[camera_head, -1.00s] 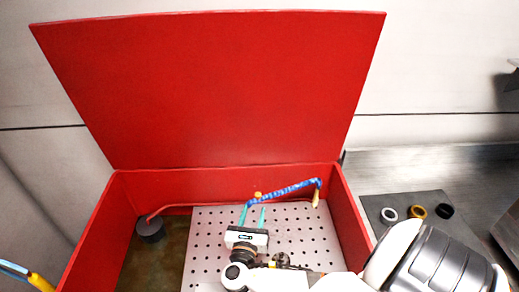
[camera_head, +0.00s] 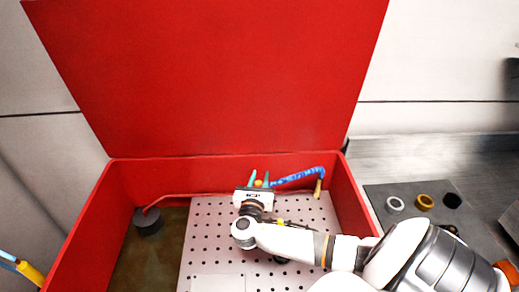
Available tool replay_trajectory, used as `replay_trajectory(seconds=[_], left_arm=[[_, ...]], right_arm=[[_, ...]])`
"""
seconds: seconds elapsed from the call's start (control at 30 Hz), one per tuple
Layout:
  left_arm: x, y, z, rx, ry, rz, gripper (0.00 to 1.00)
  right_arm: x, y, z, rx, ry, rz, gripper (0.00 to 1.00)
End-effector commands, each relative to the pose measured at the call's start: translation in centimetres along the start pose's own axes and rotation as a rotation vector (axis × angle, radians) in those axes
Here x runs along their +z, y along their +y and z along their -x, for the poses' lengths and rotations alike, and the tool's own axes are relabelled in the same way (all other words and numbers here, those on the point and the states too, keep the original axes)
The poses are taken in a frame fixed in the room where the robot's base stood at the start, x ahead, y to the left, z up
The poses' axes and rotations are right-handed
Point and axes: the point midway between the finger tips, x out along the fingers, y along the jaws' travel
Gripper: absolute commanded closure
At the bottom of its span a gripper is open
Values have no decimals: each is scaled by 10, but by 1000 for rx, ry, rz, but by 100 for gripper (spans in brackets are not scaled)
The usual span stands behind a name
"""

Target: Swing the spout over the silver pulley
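The spout is a blue segmented hose (camera_head: 298,177) with a yellow nozzle (camera_head: 318,189) hanging down, at the back right of the red basin. An orange-yellow knob (camera_head: 258,183) shows at its left end. My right gripper (camera_head: 259,178) points to the back of the basin, with its two teal fingertips apart on either side of the knob as seen here. I cannot tell whether they touch it. The silver pulley (camera_head: 395,204) lies on a dark mat outside the basin, to the right. My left gripper is not in view.
The red basin (camera_head: 345,200) has a raised lid (camera_head: 210,75) and a perforated plate (camera_head: 205,235). A dark cylinder (camera_head: 148,222) stands at left. A gold ring (camera_head: 424,201) and a black ring (camera_head: 452,200) lie beside the silver pulley. My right forearm covers part of the plate.

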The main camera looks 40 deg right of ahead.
Motion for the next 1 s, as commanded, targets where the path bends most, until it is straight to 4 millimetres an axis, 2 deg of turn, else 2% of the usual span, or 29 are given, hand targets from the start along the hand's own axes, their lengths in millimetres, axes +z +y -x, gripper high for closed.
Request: replay_trajectory(seconds=[0.03,0.17,0.4,0.57,0.77,1.0], left_arm=[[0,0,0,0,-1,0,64],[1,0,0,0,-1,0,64],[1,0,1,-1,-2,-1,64],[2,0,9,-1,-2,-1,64],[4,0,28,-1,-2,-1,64],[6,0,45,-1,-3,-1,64]], right_arm=[[0,0,0,0,0,0,79],[0,0,0,0,0,0,100],[0,1,1,-3,0,1,100],[-1,5,8,-37,2,3,100],[-1,20,28,-144,9,8,100],[3,48,58,-324,25,9,100]])
